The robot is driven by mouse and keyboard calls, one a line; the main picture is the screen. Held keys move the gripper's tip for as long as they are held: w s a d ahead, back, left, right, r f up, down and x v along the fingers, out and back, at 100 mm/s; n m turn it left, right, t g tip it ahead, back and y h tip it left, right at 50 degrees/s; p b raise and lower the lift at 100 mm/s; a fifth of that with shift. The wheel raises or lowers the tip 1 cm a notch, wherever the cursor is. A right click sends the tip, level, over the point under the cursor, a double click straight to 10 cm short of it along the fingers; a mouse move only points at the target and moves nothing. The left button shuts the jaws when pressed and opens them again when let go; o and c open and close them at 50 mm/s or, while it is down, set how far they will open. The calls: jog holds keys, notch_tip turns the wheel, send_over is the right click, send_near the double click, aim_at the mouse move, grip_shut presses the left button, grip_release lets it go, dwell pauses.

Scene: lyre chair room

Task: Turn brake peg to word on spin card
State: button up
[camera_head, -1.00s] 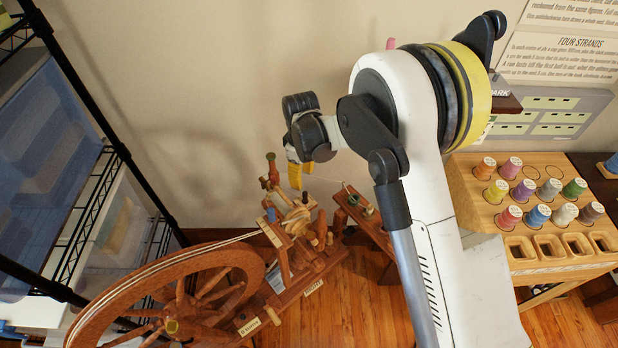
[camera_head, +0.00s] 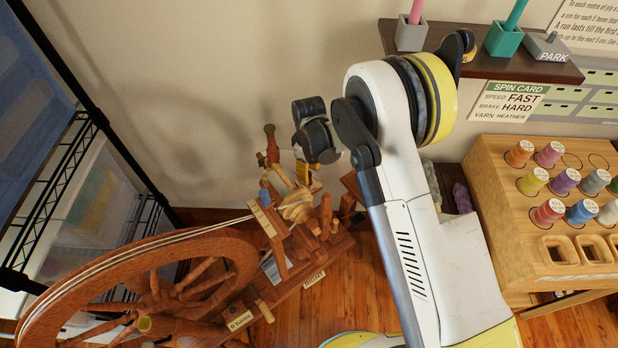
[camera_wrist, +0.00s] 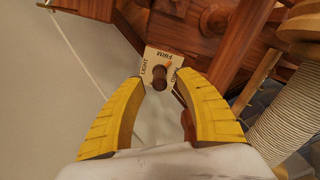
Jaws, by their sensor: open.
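The spin card (camera_head: 510,101) on the wall at the right reads SPEED FAST, BRAKE HARD, YARN HEATHER. In the wrist view the brown brake peg (camera_wrist: 159,79) stands on a cream word plate (camera_wrist: 152,57). LIGHT is at the plate's left and FIRM at its top; the word at the right is partly hidden and hard to read. A small orange mark by the peg lies toward its upper right, near FIRM. My gripper (camera_wrist: 160,84) is open, its yellow fingers on either side of the peg, with visible gaps. In the head view my gripper (camera_head: 302,172) is over the spinning wheel's upright parts.
The spinning wheel (camera_head: 150,262) fills the lower left. A cream-wound bobbin (camera_wrist: 290,115) is close at the right in the wrist view. A wire rack (camera_head: 85,150) stands left. A wooden spool stand (camera_head: 500,205) and a shelf (camera_head: 440,68) are at the right.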

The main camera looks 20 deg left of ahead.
jog(key=shift+f, duration=0.55)
grip_shut()
jog(key=shift+m, duration=0.3)
jog(key=m, duration=1)
jog(key=shift+m, duration=0.4)
